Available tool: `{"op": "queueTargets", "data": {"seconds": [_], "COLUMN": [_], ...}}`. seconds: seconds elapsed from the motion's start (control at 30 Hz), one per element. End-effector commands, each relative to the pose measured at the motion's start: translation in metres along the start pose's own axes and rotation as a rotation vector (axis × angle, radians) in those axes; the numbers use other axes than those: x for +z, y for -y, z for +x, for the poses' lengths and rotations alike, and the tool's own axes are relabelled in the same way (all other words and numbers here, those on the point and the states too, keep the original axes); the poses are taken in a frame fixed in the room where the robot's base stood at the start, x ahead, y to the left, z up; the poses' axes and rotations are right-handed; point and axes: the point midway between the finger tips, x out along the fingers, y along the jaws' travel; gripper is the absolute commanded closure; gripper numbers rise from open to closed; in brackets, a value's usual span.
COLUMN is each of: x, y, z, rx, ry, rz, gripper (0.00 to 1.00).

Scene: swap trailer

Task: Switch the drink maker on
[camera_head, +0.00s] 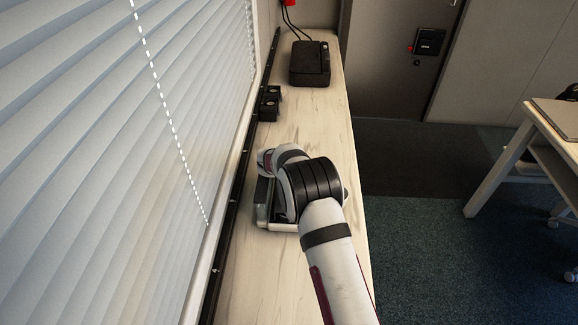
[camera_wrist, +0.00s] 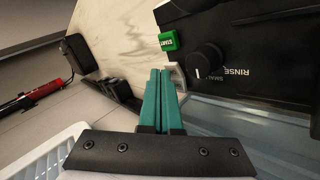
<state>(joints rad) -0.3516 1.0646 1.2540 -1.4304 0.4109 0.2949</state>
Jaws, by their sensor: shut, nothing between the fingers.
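The drink maker (camera_head: 263,212) stands on the narrow wooden counter in the head view, mostly hidden behind my arm. In the wrist view its black front panel (camera_wrist: 262,45) fills the upper right, with a green START button (camera_wrist: 169,41) and a round black knob (camera_wrist: 208,57) beside the words SMALL and RINSE. My gripper (camera_wrist: 162,72) has teal fingers, closed together and empty. Their tips show just below the green button in the picture and look apart from it. A pale bracket-like edge shows right behind the tips. The head view hides the fingers behind the arm.
The light wooden counter (camera_head: 310,120) runs beside window blinds (camera_head: 110,130). A black box-shaped device (camera_head: 310,63) stands at its far end, and small black blocks (camera_head: 270,98) sit along the blind side. The counter between them and my arm is clear. A table (camera_head: 545,125) stands right.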

Motion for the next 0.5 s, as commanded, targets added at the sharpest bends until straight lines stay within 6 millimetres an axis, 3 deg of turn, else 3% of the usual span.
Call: {"op": "queueTargets", "data": {"seconds": [0.5], "x": [0.0102], "y": [0.0097], "z": [0.0073], "rx": [-0.013], "ry": [0.016], "rz": [-0.005], "gripper": [1.0]}}
